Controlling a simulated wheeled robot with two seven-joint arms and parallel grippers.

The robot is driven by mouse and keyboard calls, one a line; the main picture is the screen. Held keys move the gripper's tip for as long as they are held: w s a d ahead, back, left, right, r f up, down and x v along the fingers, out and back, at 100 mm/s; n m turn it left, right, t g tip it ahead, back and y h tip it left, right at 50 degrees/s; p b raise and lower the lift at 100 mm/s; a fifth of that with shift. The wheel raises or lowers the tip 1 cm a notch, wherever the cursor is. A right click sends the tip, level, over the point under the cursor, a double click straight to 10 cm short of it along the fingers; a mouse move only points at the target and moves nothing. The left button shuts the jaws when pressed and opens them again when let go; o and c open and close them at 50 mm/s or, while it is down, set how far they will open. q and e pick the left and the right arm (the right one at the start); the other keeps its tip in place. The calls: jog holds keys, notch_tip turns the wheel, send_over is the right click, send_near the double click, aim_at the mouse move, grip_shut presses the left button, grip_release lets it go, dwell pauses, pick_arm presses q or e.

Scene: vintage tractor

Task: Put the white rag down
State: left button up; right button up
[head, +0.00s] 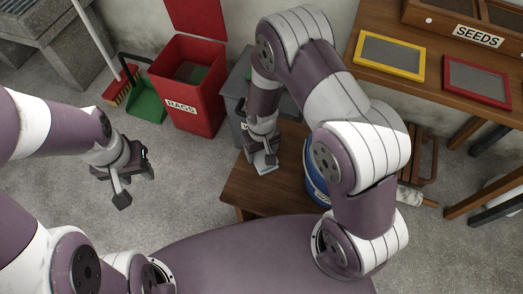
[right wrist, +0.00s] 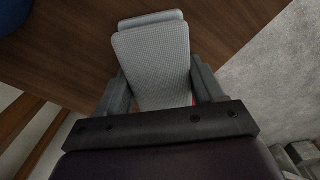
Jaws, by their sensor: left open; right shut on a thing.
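The white rag (right wrist: 152,58) is a folded, textured pale cloth between the two fingers of my right gripper (right wrist: 163,88) in the right wrist view. In the head view my right gripper (head: 262,150) is shut on the rag (head: 266,162) at the left part of the low wooden table (head: 245,193). The rag is over or on the tabletop; I cannot tell whether it touches. My left gripper (head: 122,180) is open and empty over the concrete floor at the left.
A blue round container (head: 316,186) stands on the table, partly behind my right arm. A red bin marked RAGS (head: 187,85) and a grey bin (head: 236,88) stand behind. A green dustpan (head: 146,99) and broom (head: 118,86) are at the back left. Open floor lies left of the table.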

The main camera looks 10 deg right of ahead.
jog(key=o, duration=1.2)
jog(key=shift+f, duration=0.1)
